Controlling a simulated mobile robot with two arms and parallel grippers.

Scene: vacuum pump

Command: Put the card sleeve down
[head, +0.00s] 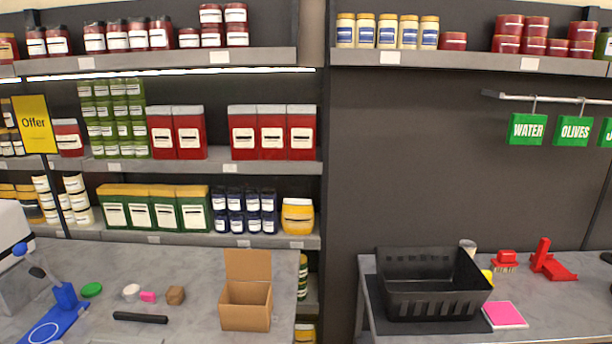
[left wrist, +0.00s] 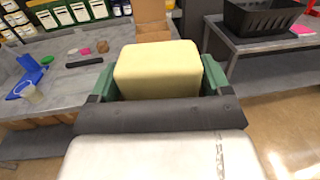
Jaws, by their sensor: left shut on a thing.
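My left gripper (left wrist: 158,76) shows in the left wrist view, its green fingers on either side of a pale yellow, rounded block-shaped thing (left wrist: 155,58). It is shut on this thing, which I take to be the card sleeve. The held thing is in the air, with the grey counter and floor behind it. Its underside is hidden. Neither gripper shows in the head view, and my right gripper is in no view.
An open cardboard box (head: 246,306) stands on the left grey counter (head: 190,268), with a black bar (head: 140,317) and small items to its left. A black crate (head: 432,300) and a pink pad (head: 505,315) are on the right table. A floor gap separates the tables.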

